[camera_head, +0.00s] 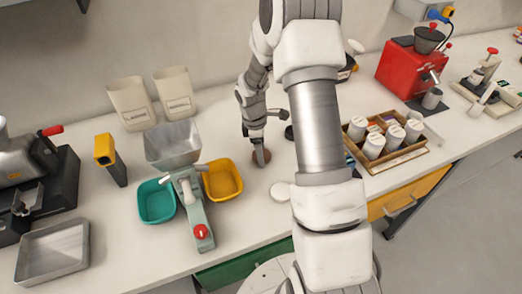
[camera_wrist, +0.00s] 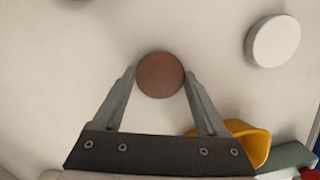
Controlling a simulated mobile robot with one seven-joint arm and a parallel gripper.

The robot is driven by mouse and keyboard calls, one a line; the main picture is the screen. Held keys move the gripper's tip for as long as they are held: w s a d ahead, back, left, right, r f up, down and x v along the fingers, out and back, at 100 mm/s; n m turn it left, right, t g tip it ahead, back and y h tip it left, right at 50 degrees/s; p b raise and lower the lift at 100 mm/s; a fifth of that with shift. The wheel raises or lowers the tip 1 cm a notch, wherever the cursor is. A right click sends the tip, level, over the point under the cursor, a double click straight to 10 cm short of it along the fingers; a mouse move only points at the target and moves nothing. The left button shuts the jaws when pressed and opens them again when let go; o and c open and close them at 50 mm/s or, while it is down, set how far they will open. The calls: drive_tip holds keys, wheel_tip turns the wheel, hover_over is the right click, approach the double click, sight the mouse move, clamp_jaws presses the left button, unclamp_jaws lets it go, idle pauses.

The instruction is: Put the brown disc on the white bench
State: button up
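The brown disc (camera_wrist: 160,75) lies between the two fingertips of my gripper (camera_wrist: 160,78) in the wrist view, with a fingertip against each side of its edge. My gripper looks shut on it. In the head view my gripper (camera_head: 260,145) points down over the white bench (camera_head: 245,208), with the brown disc (camera_head: 261,158) at its tips. Whether the disc touches the bench or is slightly above it is hard to tell. The bench also fills the background of the wrist view (camera_wrist: 60,60).
A white disc (camera_head: 280,189) lies nearby on the bench. A yellow bin (camera_head: 222,180) and teal bin (camera_head: 157,202) flank a scale-like device (camera_head: 193,205) to the left. A wooden crate of white jars (camera_head: 405,158) stands to the right. My arm hides part of the bench.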

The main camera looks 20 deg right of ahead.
drive_tip(key=o, duration=0.4)
drive_tip(key=shift+c, duration=0.2)
drive_tip(key=shift+r, duration=0.1)
